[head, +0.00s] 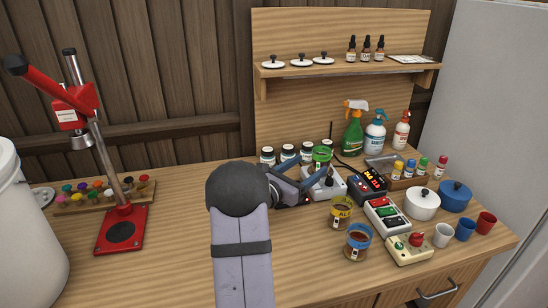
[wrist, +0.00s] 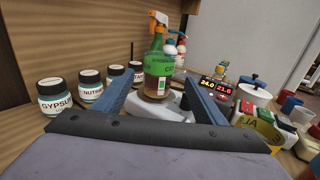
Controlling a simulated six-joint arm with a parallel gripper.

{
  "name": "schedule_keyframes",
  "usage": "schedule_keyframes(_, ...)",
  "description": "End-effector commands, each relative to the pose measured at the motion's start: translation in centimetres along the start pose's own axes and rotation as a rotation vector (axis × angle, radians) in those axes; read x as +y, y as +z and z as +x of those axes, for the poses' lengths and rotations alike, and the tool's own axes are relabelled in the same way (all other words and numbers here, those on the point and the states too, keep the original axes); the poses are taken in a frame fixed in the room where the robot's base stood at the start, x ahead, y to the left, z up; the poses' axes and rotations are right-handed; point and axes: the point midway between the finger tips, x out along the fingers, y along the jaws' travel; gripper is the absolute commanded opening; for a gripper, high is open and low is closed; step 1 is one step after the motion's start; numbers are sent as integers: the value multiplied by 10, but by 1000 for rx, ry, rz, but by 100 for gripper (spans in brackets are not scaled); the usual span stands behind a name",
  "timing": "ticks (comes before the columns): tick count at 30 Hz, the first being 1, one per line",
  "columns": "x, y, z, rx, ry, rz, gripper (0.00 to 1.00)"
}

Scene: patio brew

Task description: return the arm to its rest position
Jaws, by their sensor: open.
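My gripper (head: 312,184) is over the middle of the wooden table, its two blue fingers spread and nothing held between them. In the wrist view the open fingers (wrist: 160,86) frame a jar with a green label (wrist: 158,68) and amber liquid. This green-banded jar (head: 321,154) appears to stand on a white device (head: 328,186) just ahead of the fingertips. Whether a finger touches the jar or device I cannot tell. The fingers and arm hide part of the device in the head view.
A yellow-banded jar (head: 341,211) and blue-banded jar (head: 358,242) stand to the right of my gripper. A display box (head: 367,184), switch box (head: 386,217), pots and cups lie further right. Small jars (head: 288,152) line the back. The table's left-middle is clear beside a red press (head: 120,232).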

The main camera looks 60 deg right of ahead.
Motion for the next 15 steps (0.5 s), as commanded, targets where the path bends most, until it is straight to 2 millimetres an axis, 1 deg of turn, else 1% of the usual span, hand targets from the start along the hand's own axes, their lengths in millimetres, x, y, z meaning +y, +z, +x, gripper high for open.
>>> schedule_keyframes(5,0,4,-4,11,-4,12,65)
schedule_keyframes(8,0,12,-15,45,-21,50,65)
schedule_keyframes(11,-1,22,-36,112,-51,119,65)
schedule_keyframes(14,-4,34,-69,210,-99,217,65)
schedule_keyframes(15,-5,38,-85,257,-121,263,65)
